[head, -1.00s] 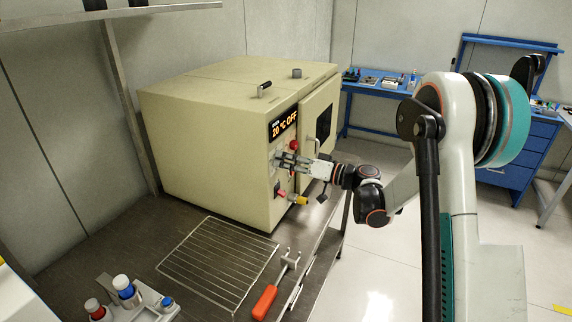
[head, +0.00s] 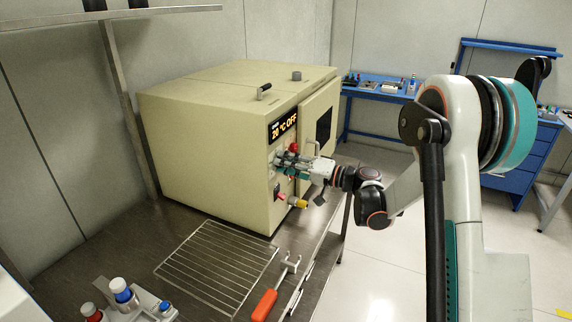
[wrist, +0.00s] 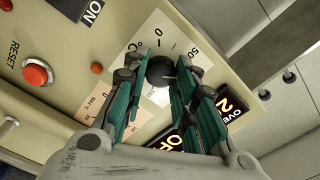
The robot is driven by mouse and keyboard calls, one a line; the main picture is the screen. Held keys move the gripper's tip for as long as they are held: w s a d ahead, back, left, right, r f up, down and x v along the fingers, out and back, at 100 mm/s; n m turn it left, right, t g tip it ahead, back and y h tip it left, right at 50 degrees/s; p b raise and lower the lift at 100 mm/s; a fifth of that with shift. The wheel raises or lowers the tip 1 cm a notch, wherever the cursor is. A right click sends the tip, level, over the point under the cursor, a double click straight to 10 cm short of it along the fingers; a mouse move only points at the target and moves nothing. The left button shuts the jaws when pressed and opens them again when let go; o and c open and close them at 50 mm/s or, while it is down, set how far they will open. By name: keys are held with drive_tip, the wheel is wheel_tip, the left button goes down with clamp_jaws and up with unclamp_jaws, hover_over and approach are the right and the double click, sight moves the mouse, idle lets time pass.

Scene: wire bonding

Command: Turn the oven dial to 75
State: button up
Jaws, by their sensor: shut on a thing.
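The beige oven (head: 205,150) stands on the steel bench in the head view, its display (head: 284,129) reading 20 °C OFF. My gripper (head: 283,163) is at the oven's control panel. In the wrist view the black dial (wrist: 160,70) sits on a white scale plate (wrist: 184,48) with 0 and 50 legible; part of the scale is hidden by the fingers. My gripper (wrist: 162,82) has its teal-padded fingers on both sides of the dial and is shut on it. The dial's exact setting is hard to tell.
A red RESET button (wrist: 37,71) and an ON switch (wrist: 92,12) are close to the dial. A wire rack (head: 217,265) and a red-handled tool (head: 265,303) lie on the bench in front.

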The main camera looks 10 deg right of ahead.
drive_tip(key=o, duration=1.1)
drive_tip(key=shift+c, duration=0.2)
drive_tip(key=v, duration=1.2)
